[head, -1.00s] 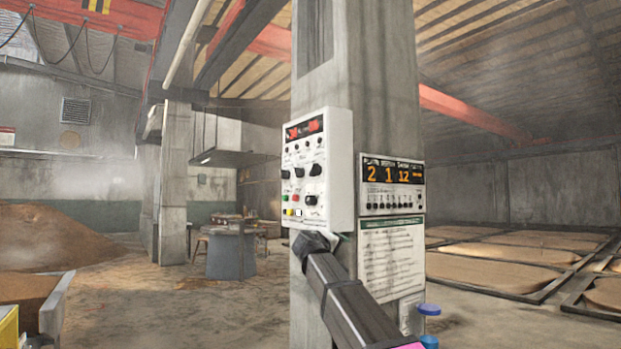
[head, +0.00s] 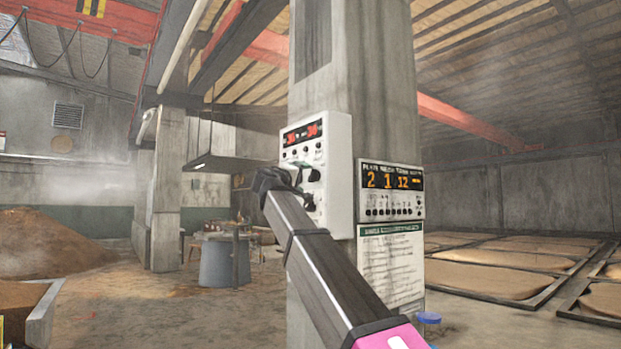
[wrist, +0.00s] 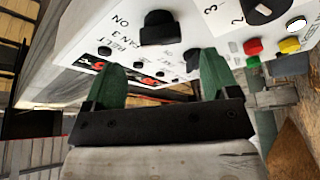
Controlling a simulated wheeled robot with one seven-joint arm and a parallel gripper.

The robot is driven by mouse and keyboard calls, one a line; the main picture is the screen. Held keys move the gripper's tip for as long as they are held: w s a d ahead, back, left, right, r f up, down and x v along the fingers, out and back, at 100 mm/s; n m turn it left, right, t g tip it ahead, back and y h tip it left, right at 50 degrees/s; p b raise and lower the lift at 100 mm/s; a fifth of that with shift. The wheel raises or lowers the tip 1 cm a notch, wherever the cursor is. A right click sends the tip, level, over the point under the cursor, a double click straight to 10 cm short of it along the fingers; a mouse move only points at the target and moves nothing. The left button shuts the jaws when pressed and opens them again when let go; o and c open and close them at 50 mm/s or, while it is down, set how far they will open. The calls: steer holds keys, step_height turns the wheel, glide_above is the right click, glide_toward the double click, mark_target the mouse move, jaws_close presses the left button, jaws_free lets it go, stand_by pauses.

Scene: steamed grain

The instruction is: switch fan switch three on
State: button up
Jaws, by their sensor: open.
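The white control panel (head: 335,150) with a red-digit display and black knobs is mounted on the concrete pillar. In the wrist view its face (wrist: 210,20) shows close up and tilted. A black switch knob (wrist: 160,30) stands beside the printed words "FAN 3" and "ON". My gripper (wrist: 160,75) is open and empty, with its two green fingers apart. The knob lies between and just beyond the fingertips in that view; I cannot tell whether they touch it. In the head view my gripper (head: 275,180) is at the panel's left side, and my arm hides the panel's lower left.
Red (wrist: 253,47) and yellow (wrist: 289,46) buttons and a second knob (wrist: 262,8) sit near the fingers. A second display box (head: 391,190) is right of the panel, above a paper notice (head: 390,260). A grey round table (head: 225,263) stands behind, left.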

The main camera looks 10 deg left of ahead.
mark_target(310, 176)
steer(key=shift+x, duration=3.2)
